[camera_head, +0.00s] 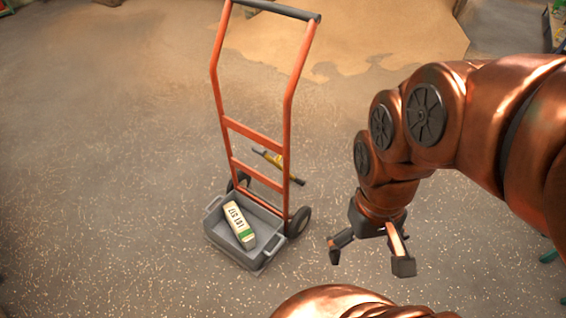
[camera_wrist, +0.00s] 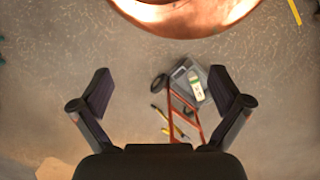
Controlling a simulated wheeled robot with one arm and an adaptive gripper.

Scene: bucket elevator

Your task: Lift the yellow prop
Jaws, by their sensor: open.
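The yellow prop (camera_head: 277,161) is a slim yellow piece with dark ends. In the head view it shows behind the orange hand truck (camera_head: 256,179), partly covered by its frame. I cannot tell whether it touches the truck or the floor. In the wrist view the prop (camera_wrist: 181,133) shows small at lower middle, beside the truck's orange rails (camera_wrist: 190,112). My gripper (camera_head: 371,254) is open and empty, to the right of the truck in the head view and apart from it. Its two spread fingers (camera_wrist: 161,92) frame bare floor and part of the truck in the wrist view.
A grey tray (camera_head: 258,264) sits at the truck's foot and holds a pale box (camera_head: 238,223) with a green end. Sandy floor (camera_head: 110,150) to the left is clear.

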